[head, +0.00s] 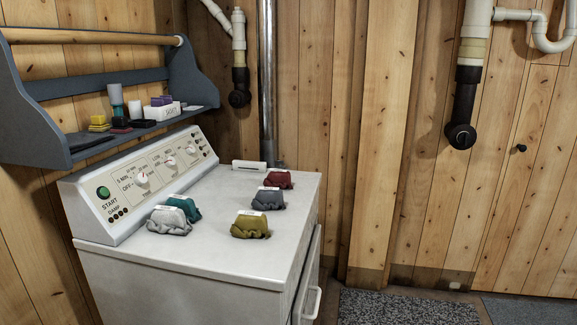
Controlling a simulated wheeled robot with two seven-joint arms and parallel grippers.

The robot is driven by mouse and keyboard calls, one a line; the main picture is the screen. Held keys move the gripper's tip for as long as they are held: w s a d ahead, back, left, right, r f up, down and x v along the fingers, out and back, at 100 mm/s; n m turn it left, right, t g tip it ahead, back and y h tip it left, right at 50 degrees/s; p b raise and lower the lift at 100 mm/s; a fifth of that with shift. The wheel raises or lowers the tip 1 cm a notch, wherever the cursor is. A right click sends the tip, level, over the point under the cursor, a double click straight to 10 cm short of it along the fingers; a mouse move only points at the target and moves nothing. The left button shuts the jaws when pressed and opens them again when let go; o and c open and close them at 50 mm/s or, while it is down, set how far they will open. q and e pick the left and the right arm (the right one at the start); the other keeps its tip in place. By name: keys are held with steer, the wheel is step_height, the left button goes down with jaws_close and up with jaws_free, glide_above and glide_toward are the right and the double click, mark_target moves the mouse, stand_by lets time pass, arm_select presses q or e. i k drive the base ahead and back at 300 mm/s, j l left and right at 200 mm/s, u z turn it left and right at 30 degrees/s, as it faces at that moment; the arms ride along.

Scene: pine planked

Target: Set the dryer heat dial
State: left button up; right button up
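The white dryer (180,270) stands at the left with its sloped control panel (110,214) along the back of the top. The middle dial (171,163) has LOW and MED printed near it and a small red mark; its exact pointing direction is too small to tell. A nearer dial (142,180) is marked OFF and 5 MIN. A further dial with small print sits toward the far end. A green START button (103,192) is at the near end. Neither of my grippers shows in the head view.
Several small cloth bundles lie on the dryer top: pale grey (169,221), teal (184,207), mustard (251,225), grey (269,199) and red (278,179). A blue-grey shelf (50,152) with small items hangs above the panel. Floor mats (405,307) lie at right.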

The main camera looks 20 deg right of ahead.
mark_target(169, 161)
steer(key=i+l, duration=0.15)
steer(key=l, duration=0.2)
steer(key=i+l, duration=0.15)
steer(key=l, duration=0.25)
steer(key=i+l, duration=0.15)
steer(key=l, duration=0.2)
steer(key=i+l, duration=0.1)
steer(key=l, duration=0.3)
